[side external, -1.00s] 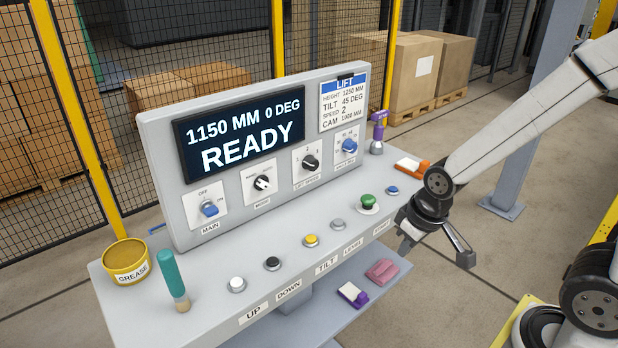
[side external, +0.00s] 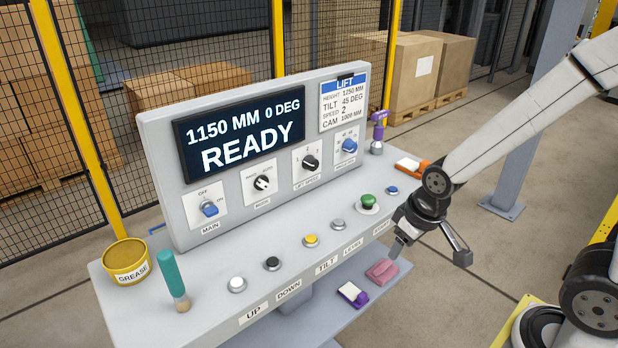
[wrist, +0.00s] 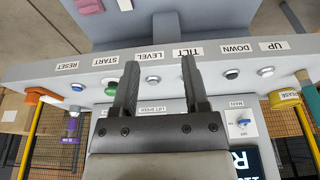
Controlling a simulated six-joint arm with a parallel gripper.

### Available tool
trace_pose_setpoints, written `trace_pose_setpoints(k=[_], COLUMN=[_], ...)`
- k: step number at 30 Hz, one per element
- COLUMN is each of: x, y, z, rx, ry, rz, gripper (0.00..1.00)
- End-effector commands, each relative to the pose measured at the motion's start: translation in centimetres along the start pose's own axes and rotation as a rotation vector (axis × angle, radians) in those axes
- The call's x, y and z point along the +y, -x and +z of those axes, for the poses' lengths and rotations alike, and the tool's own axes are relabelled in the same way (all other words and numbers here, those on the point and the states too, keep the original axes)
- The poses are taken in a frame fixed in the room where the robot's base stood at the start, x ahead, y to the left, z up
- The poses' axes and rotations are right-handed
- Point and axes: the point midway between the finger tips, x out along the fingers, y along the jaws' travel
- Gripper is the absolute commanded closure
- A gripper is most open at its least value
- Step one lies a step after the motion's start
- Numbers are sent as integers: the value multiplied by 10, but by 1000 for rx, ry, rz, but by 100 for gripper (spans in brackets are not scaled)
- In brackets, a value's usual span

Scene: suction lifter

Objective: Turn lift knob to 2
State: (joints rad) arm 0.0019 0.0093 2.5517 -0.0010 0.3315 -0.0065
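The lift speed knob (side external: 311,163) is black, on a white plate on the upright panel (side external: 160,180), third from the left. Figures show around it, but its pointer is too small to read surely. In the wrist view the LIFT SPEED label (wrist: 155,108) shows between my fingers, and my gripper body hides the knob. My gripper (side external: 430,255) is open and empty, at the right front of the console, well apart from the knob. Its two fingers (wrist: 160,65) are spread in the wrist view. The screen (side external: 240,133) reads 1150 MM, 0 DEG, READY.
Other knobs are MAIN (side external: 209,209), MODE (side external: 262,183) and a blue one (side external: 348,146). Several push buttons line the ledge, with a green one (side external: 368,202) near my gripper. A grease tub (side external: 126,262), teal-handled tool (side external: 173,280) and purple spray bottle (side external: 378,132) stand on it.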

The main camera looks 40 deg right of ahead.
Motion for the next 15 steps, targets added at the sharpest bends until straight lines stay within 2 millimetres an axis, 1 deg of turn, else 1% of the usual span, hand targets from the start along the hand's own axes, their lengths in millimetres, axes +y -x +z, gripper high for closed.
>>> trace_pose_setpoints(k=[1, 2, 3, 5, 8, 15], x=[1, 2, 2, 4, 9, 25], y=[-1, -2, -4, -7, -13, -28], z=[-5, -9, -14, -27, -52, -130], rx=[13, 25, 42, 80, 160, 415], ry=[4, 7, 12, 24, 49, 133], rz=[1, 2, 4, 7, 16, 65], gripper=[24, 14, 12, 12, 12, 12])
